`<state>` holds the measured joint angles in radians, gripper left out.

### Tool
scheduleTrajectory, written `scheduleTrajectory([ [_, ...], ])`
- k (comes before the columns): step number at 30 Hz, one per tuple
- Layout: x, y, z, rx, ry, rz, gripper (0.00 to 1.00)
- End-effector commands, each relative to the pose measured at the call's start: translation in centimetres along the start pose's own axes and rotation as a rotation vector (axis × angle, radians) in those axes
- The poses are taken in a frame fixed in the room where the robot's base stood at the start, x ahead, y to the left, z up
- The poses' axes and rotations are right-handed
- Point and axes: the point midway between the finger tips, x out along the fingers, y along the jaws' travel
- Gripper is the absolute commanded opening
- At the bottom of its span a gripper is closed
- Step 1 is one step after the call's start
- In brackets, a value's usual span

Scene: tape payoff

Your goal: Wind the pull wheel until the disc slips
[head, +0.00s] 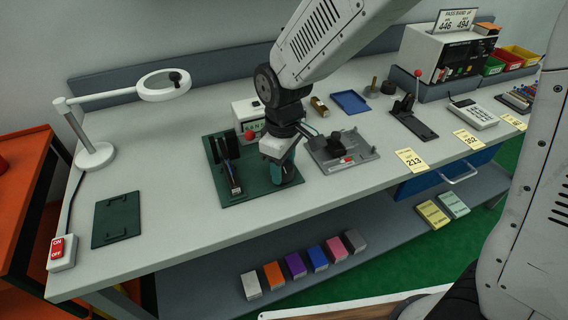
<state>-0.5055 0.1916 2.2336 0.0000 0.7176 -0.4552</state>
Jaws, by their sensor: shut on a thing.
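A dark green fixture plate (234,197) lies on the grey bench near the middle. Upright dark parts with a narrow slot (232,178) stand on its left half. My gripper (284,174) points down over the plate's right half, its teal and dark end low at the plate. It is shut on what seems to be the pull wheel, which the gripper hides. I cannot make out the disc or the tape. Behind the plate stands a white box with lettering (243,108), with a red ball knob (250,135) in front of it.
A grey fixture (340,150) with a red part stands close to the right of my gripper. A lever with a red knob (417,73) stands further right. A magnifier lamp (163,85) is at the left. The bench front left, around a small green plate (116,218), is mostly free.

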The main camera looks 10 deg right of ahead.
Motion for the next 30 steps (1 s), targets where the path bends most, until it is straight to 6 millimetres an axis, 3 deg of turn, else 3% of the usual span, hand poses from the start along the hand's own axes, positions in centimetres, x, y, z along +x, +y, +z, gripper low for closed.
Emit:
scheduleTrajectory([
  [5, -0.2, 0.1, -0.2, -0.001, 0.007, 0.004, 0.23],
  [6, -0.2, 0.1, -0.2, -0.001, 0.007, 0.004, 0.57],
  [7, -0.2, 0.1, -0.2, -0.001, 0.006, 0.003, 0.65],
  [8, -0.1, 0.1, -0.2, -0.001, 0.006, 0.003, 0.68],
  [18, -0.6, 0.0, -0.1, -0.001, 0.004, 0.002, 0.68],
  [30, -6.8, 0.1, -0.2, -0.001, 0.007, 0.003, 0.68],
])
